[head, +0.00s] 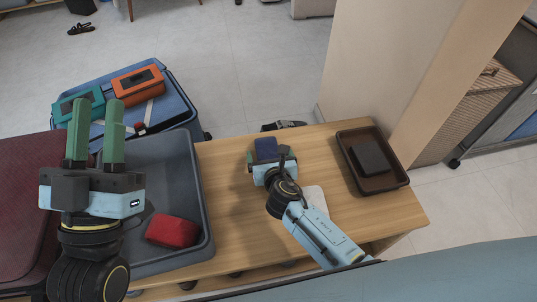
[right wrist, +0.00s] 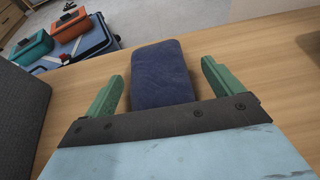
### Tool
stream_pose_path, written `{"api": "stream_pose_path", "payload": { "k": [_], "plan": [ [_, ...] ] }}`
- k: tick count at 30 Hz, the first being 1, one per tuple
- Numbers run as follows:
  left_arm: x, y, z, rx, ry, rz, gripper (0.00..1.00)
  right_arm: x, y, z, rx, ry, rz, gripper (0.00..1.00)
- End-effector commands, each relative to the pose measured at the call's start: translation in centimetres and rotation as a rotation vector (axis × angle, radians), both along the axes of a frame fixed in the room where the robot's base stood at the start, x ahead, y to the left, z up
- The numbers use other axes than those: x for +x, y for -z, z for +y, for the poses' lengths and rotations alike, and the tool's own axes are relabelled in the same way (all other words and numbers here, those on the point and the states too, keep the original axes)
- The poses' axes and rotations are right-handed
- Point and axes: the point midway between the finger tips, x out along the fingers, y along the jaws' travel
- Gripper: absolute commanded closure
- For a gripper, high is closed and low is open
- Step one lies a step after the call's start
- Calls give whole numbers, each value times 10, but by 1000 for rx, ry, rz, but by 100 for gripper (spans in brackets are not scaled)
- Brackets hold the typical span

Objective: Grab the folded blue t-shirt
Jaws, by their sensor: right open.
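The folded blue t-shirt (head: 266,147) is a small dark blue bundle on the wooden table, near the middle of the head view. In the right wrist view it (right wrist: 161,70) lies straight ahead, its near end hidden by the gripper's body. My right gripper (head: 268,158) is open, with one green finger on each side of the t-shirt. In the right wrist view a gap shows between each finger and the cloth. My left gripper (head: 97,130) is over the grey bin at the left, its green fingers apart and nothing between them.
The grey bin (head: 203,210) holds a red folded cloth (head: 172,232). A brown tray (head: 400,176) with a dark folded item stands at the table's right. A white cloth (head: 316,197) lies beside my right arm. A blue suitcase (head: 178,103) carries orange and teal cases behind.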

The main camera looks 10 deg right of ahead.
Motion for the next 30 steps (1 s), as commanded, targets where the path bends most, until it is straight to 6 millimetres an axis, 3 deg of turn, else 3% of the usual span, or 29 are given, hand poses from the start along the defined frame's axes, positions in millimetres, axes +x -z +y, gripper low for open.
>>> {"api": "stream_pose_path", "payload": {
  "k": [8, 19, 30],
  "plan": [
    [-1, -1, 0, -2, 0, -8, 68, 1, 0, 0, 0, 0, 1, 11],
    [0, -1, 0, -1, -1, -7, 68, 0, 0, 0, 0, 0, 1, 59],
    [1, -1, 0, 2, 0, 7, 68, 1, -2, 0, 0, 0, 0, 60]
  ]
}}
